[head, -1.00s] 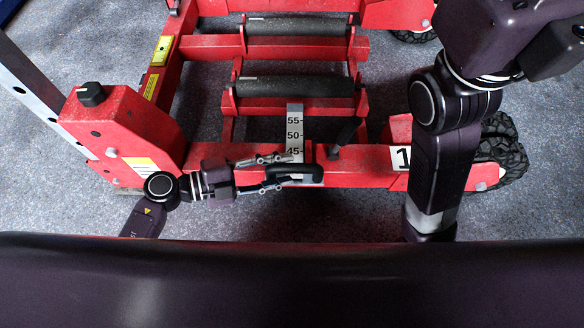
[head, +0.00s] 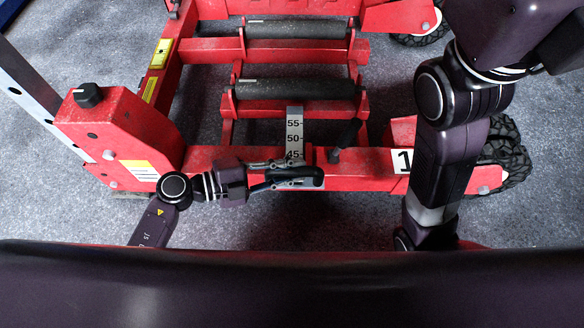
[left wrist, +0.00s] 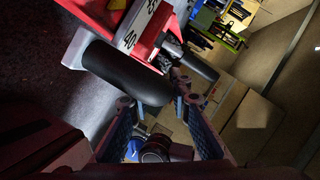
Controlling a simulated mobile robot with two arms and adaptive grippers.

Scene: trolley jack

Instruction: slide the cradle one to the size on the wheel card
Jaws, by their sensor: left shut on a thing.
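Cradle one is the red frame with the white "1" plate (head: 402,160) at its front right. A silver scale (head: 294,125) marked 55, 50 and 45 stands upright in the picture at its front bar. A black bar handle (head: 305,175) sits at the scale's lower end. My left gripper (head: 280,180) is shut on this handle, coming from the left. In the left wrist view the handle (left wrist: 130,75) is large and dark just beyond the fingertips, with a "40" mark on the scale (left wrist: 130,38) beside it. I cannot identify the wheel card. My right gripper is out of view.
Two black rollers, a near one (head: 295,88) and a far one (head: 295,28), lie across the red frame. A red housing with a black knob (head: 88,95) stands at left. A black wheel (head: 508,150) is at right, near my right arm. Grey floor lies around.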

